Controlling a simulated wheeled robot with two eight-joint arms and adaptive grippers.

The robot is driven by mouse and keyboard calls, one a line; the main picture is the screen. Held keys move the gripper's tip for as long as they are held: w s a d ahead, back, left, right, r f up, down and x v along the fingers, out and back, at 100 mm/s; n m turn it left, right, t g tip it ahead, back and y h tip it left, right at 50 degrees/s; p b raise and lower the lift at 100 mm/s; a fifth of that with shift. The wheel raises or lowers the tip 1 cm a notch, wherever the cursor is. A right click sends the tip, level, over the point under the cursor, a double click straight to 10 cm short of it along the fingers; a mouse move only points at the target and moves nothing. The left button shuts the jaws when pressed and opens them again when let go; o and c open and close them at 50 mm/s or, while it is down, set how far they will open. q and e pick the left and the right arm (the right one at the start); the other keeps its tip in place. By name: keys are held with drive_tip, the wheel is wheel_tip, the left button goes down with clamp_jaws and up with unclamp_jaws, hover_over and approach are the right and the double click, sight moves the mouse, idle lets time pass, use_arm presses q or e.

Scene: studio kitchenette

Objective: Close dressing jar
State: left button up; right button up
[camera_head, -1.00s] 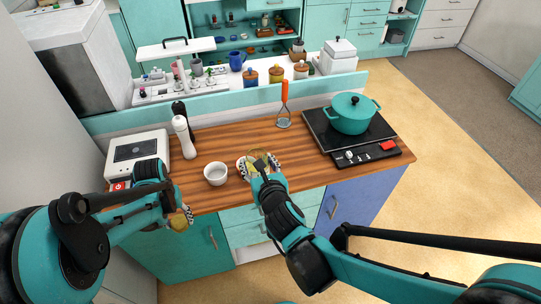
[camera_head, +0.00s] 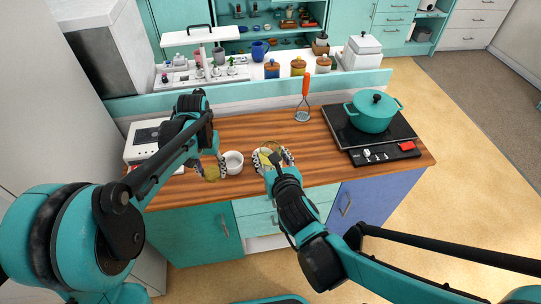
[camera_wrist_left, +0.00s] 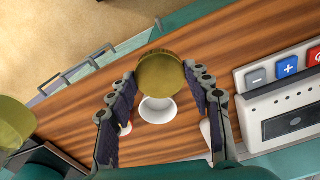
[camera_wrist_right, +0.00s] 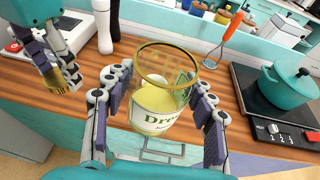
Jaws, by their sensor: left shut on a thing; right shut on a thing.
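The dressing jar (camera_wrist_right: 155,112) is glass with a gold rim and a white label starting "Dre", and its top is open. My right gripper (camera_wrist_right: 158,108) is shut around it over the counter's front edge; in the head view that gripper (camera_head: 272,156) partly covers it. My left gripper (camera_wrist_left: 167,85) is shut on the round gold lid (camera_wrist_left: 160,73), which also shows in the head view (camera_head: 211,173). The lid is held left of the jar and apart from it, near the white bowl. The jar shows at the left edge of the left wrist view (camera_wrist_left: 12,125).
The white bowl (camera_head: 233,162) stands on the wooden counter between the two grippers. A teal pot (camera_head: 373,112) sits on the hob at right. An orange-handled masher (camera_head: 305,92) is at the back. Dark and white mills (camera_wrist_right: 105,25) stand at the back left.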

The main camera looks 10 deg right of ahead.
use_arm(q)
drive_tip(key=w+d+r+m, duration=0.1)
drive_tip(key=d+r+m, duration=0.2)
drive_tip(key=d+r, duration=0.95)
wheel_tip(320, 180, up, 10)
drive_tip(key=m, duration=0.2)
hover_over(270, 139)
drive_tip(key=s, duration=0.2)
drive_tip(key=shift+s+a, duration=0.1)
drive_tip(key=shift+s, duration=0.05)
drive_tip(key=shift+f, duration=2)
drive_tip(key=shift+f, duration=0.85)
drive_tip(key=shift+f, duration=0.6)
